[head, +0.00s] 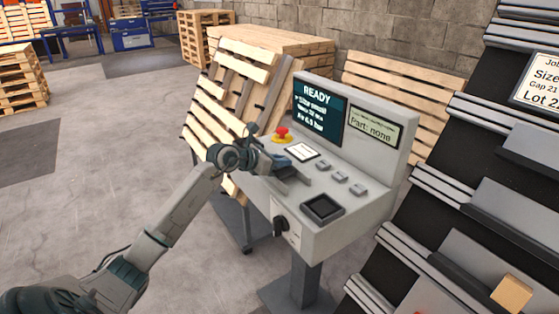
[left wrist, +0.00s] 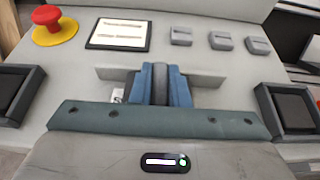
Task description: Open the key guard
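The grey control console (head: 345,236) stands in the middle of the head view. My left gripper (head: 300,176) is low over its sloped top, between the white card and the black square frame. In the left wrist view the two blue fingers (left wrist: 162,85) are close together with a dark grey strip between them. I cannot tell whether that strip is finger pads or something held. Light grey plates show on both sides of the fingers. I cannot pick out the key guard with certainty; the fingers cover that part of the panel. My right gripper is not in view.
A red emergency button (head: 282,134) on a yellow base, a white card (head: 302,151) and three grey buttons (head: 341,177) are on the panel. A black square frame (head: 322,207) is at its right, a black knob (head: 281,228) on the front. A slatted rack (head: 440,190) stands right.

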